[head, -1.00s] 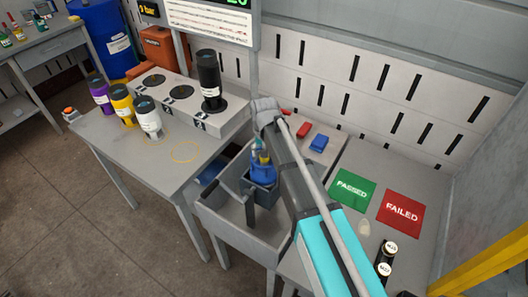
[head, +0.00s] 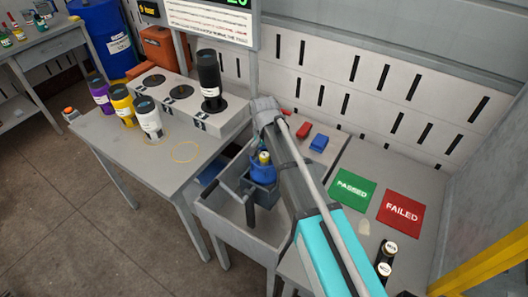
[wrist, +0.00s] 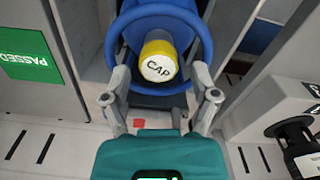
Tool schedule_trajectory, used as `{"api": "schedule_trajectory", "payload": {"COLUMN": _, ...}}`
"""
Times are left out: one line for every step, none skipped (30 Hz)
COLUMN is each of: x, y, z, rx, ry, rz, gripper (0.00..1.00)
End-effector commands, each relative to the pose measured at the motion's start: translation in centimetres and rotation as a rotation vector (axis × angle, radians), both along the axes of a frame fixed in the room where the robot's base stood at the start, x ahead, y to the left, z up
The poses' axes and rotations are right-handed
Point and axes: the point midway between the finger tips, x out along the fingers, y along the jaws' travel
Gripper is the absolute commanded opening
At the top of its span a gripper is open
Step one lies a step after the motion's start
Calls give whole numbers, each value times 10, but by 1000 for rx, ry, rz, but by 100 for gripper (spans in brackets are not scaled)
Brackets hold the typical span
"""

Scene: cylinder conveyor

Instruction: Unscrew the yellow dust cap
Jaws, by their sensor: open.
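The yellow dust cap (wrist: 158,62), with a white end face marked "CAP", sits on a blue fitting (wrist: 197,50) with a round blue rim. In the head view the cap (head: 264,157) is a small yellow spot above the blue fitting (head: 262,174), held in a dark grey fixture over the grey basin. My gripper (wrist: 162,98) is open, its fingertips to the left and right of the cap and a little short of it in the wrist picture. The fingers appear apart from the cap. In the head view my arm hides the gripper.
The grey basin (head: 222,222) has a dark lever beside the fixture. A green PASSED mat (head: 352,188) and red FAILED mat (head: 402,207) lie on the right bench. Purple, yellow and white cylinders stand on the left table (head: 105,150). A black cylinder (head: 209,80) stands on the station behind.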

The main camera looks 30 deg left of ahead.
Motion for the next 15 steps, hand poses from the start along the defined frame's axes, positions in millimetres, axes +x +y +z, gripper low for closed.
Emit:
{"api": "schedule_trajectory", "payload": {"x": 0, "y": 0, "z": 0, "rx": 0, "ry": 0, "rz": -23, "gripper": 77}}
{"api": "schedule_trajectory", "payload": {"x": 0, "y": 0, "z": 0, "rx": 0, "ry": 0, "rz": -40, "gripper": 77}}
{"api": "schedule_trajectory", "payload": {"x": 0, "y": 0, "z": 0, "rx": 0, "ry": 0, "rz": -68, "gripper": 77}}
{"api": "schedule_trajectory", "payload": {"x": 0, "y": 0, "z": 0, "rx": 0, "ry": 0, "rz": -90, "gripper": 77}}
{"api": "schedule_trajectory", "payload": {"x": 0, "y": 0, "z": 0, "rx": 0, "ry": 0, "rz": -112, "gripper": 77}}
{"api": "schedule_trajectory", "payload": {"x": 0, "y": 0, "z": 0, "rx": 0, "ry": 0, "rz": -144, "gripper": 77}}
{"api": "schedule_trajectory", "payload": {"x": 0, "y": 0, "z": 0, "rx": 0, "ry": 0, "rz": -168, "gripper": 77}}
{"api": "schedule_trajectory", "payload": {"x": 0, "y": 0, "z": 0, "rx": 0, "ry": 0, "rz": -192, "gripper": 77}}
{"api": "schedule_trajectory", "payload": {"x": 0, "y": 0, "z": 0, "rx": 0, "ry": 0, "rz": -223, "gripper": 77}}
{"api": "schedule_trajectory", "payload": {"x": 0, "y": 0, "z": 0, "rx": 0, "ry": 0, "rz": -246, "gripper": 77}}
{"api": "schedule_trajectory", "payload": {"x": 0, "y": 0, "z": 0, "rx": 0, "ry": 0, "rz": -269, "gripper": 77}}
{"api": "schedule_trajectory", "payload": {"x": 0, "y": 0, "z": 0, "rx": 0, "ry": 0, "rz": -301, "gripper": 77}}
{"api": "schedule_trajectory", "payload": {"x": 0, "y": 0, "z": 0, "rx": 0, "ry": 0, "rz": -324, "gripper": 77}}
{"api": "schedule_trajectory", "payload": {"x": 0, "y": 0, "z": 0, "rx": 0, "ry": 0, "rz": -348, "gripper": 77}}
{"api": "schedule_trajectory", "payload": {"x": 0, "y": 0, "z": 0, "rx": 0, "ry": 0, "rz": -379, "gripper": 77}}
